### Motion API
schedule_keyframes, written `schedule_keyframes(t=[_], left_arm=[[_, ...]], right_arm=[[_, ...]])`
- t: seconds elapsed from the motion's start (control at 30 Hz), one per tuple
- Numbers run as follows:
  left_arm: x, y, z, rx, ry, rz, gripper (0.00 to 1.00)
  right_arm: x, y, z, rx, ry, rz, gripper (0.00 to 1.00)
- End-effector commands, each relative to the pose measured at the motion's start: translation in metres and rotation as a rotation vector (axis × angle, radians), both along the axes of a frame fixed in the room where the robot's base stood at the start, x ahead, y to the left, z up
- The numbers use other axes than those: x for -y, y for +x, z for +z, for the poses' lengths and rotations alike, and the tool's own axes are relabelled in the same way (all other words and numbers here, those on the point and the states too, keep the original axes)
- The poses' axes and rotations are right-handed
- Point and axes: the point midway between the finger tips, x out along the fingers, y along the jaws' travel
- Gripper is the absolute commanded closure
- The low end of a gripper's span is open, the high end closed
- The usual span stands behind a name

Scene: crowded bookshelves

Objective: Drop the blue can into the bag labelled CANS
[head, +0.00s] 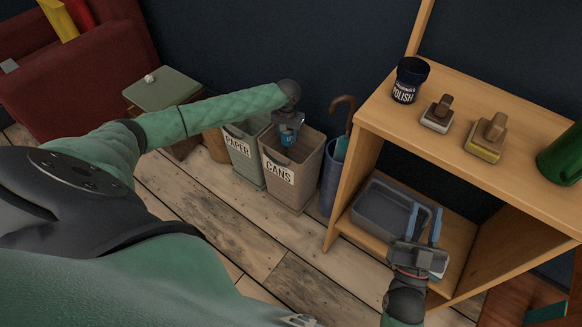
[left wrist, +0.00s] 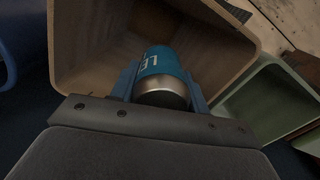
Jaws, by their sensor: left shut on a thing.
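The blue can (left wrist: 161,72) has a silver end and pale lettering. My left gripper (head: 290,133) is shut on it and holds it over the open mouth of the bag labelled CANS (head: 289,180). In the left wrist view the can sits between the blue fingers of the left gripper (left wrist: 160,85), with the inside of the brown CANS bag (left wrist: 85,45) behind it. In the head view the can is mostly hidden by the gripper. My right gripper (head: 426,226) is open and empty, in front of the low shelf at the right.
The green PAPER bag (head: 240,152) stands just left of the CANS bag. A blue umbrella stand (head: 330,178) is close on its right. A wooden shelf unit (head: 376,120) holds a POLISH tin (head: 409,80), two brushes and a grey tray (head: 383,208).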

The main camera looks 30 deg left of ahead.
Motion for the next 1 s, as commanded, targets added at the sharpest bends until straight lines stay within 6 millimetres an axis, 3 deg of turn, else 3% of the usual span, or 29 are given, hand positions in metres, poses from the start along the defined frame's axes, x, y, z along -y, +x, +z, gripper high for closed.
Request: schedule_keyframes(t=[0.47,0.5,0.6,1.0], left_arm=[[0.0000,0.0000,-0.0006,0.000,0.000,0.000,0.75],[0.0000,0.0000,-0.0006,0.000,0.000,0.000,0.50],[0.0000,0.0000,-0.0006,0.000,0.000,0.000,0.31],[-0.0001,0.0002,0.0022,0.000,0.000,0.000,0.29]], right_arm=[[0.0010,-0.0024,0.0087,0.028,0.007,-0.001,0.64],[0.0010,-0.0024,0.0087,0.028,0.007,-0.001,0.64],[0.0011,-0.0023,0.0086,0.028,0.007,-0.001,0.64],[0.0007,-0.0013,0.0063,0.018,0.005,-0.001,0.64]])
